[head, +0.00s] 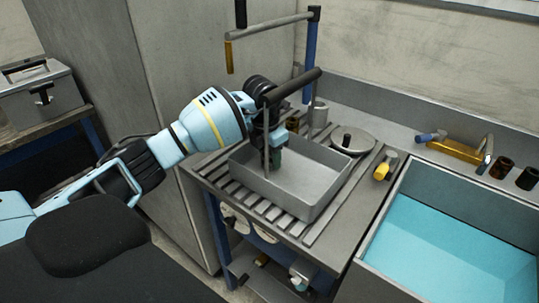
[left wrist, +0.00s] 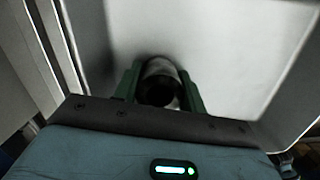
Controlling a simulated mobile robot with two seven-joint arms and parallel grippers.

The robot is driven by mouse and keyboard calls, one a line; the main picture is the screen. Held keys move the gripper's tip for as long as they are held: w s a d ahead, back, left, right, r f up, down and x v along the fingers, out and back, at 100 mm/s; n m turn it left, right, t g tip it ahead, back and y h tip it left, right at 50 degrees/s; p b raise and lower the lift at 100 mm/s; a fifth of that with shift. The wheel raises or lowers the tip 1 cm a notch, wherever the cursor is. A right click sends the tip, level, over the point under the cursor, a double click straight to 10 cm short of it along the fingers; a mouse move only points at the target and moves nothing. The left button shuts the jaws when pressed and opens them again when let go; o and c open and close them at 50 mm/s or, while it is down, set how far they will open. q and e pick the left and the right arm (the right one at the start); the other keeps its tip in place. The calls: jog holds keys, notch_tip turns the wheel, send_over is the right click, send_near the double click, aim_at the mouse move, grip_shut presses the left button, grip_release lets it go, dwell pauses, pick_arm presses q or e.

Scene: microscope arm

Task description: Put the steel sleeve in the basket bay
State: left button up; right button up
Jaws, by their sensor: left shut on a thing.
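My left gripper (head: 275,160) reaches down into the grey rectangular basket (head: 330,204), near its back left part. In the left wrist view its two green fingers (left wrist: 160,92) are shut on a grey metal sleeve (left wrist: 158,70), whose dark round bore faces the camera. The sleeve stands between the fingers, inside the basket's pale walls. I cannot tell whether it touches the basket floor. In the head view the held sleeve is mostly hidden by the gripper. My right gripper is not in view.
The basket sits on a slatted drainboard (head: 228,183). A round lid (head: 352,140) and a grey cylinder (head: 320,115) stand behind it. A yellow-handled item (head: 385,166) lies at right, beside the blue-filled sink (head: 450,240). A pipe frame (head: 270,27) overhangs behind the arm.

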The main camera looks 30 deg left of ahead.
pick_arm(q)
jog(key=shift+f, duration=0.1)
jog(key=o, duration=1.2)
jog(key=shift+s+a+r, duration=0.1)
jog(key=shift+s+r, duration=0.05)
jog(key=shift+r, duration=1.15)
jog(key=shift+s+d+r, duration=0.1)
jog(key=shift+s+r, duration=0.05)
jog(key=shift+r, duration=1.1)
jog(key=shift+s+a+r, duration=0.1)
jog(key=shift+s+r, duration=0.05)
jog(key=shift+r, duration=1.15)
